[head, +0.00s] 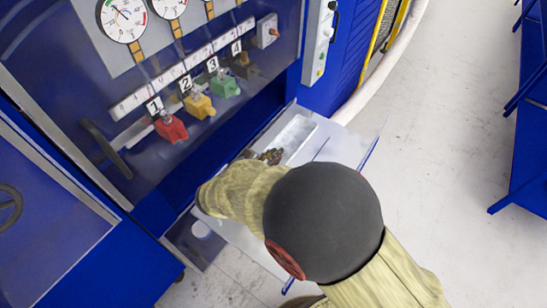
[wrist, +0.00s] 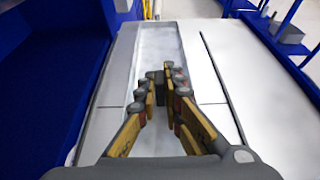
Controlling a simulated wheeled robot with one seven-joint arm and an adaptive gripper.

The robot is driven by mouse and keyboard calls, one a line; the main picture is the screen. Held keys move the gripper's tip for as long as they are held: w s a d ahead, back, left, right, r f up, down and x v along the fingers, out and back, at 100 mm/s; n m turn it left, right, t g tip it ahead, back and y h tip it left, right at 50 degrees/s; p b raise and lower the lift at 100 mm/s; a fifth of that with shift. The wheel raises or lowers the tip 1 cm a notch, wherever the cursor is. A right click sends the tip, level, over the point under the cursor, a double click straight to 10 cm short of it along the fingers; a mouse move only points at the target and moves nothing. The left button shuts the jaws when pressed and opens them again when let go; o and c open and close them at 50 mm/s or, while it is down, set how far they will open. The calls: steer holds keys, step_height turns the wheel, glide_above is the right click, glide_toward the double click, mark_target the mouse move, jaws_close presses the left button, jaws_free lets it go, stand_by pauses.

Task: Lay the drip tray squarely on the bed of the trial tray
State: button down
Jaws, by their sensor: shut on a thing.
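The drip tray (head: 296,134) is a long, shallow, pale trough in the head view, over the right part of the blue cabinet's ledge. In the wrist view the drip tray (wrist: 158,45) runs away from me under and beyond the fingers. My gripper (head: 270,156) is over its near part. In the wrist view my gripper (wrist: 164,80) is shut on a small dark upright piece, seemingly the drip tray's grip. The trial tray (wrist: 243,75) is the flat pale grey surface around it. It also shows in the head view (head: 340,148). My arm hides the near part; whether the drip tray touches the bed is unclear.
The blue panel carries red (head: 171,127), yellow (head: 200,106) and green (head: 224,84) valves close behind the gripper. A blue cabinet wall (wrist: 50,70) rises left of the tray. A blue rack (head: 528,140) stands far right, with open floor (head: 440,130) between.

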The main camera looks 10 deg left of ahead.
steer(key=shift+f, duration=0.2)
steer(key=c, duration=2)
jaws_free()
steer(key=shift+o, duration=0.2)
steer(key=shift+s+a+r, duration=0.15)
steer(key=p+v, duration=0.3)
steer(key=v, duration=0.8)
steer(key=shift+s+a, duration=0.1)
steer(key=shift+s, duration=0.15)
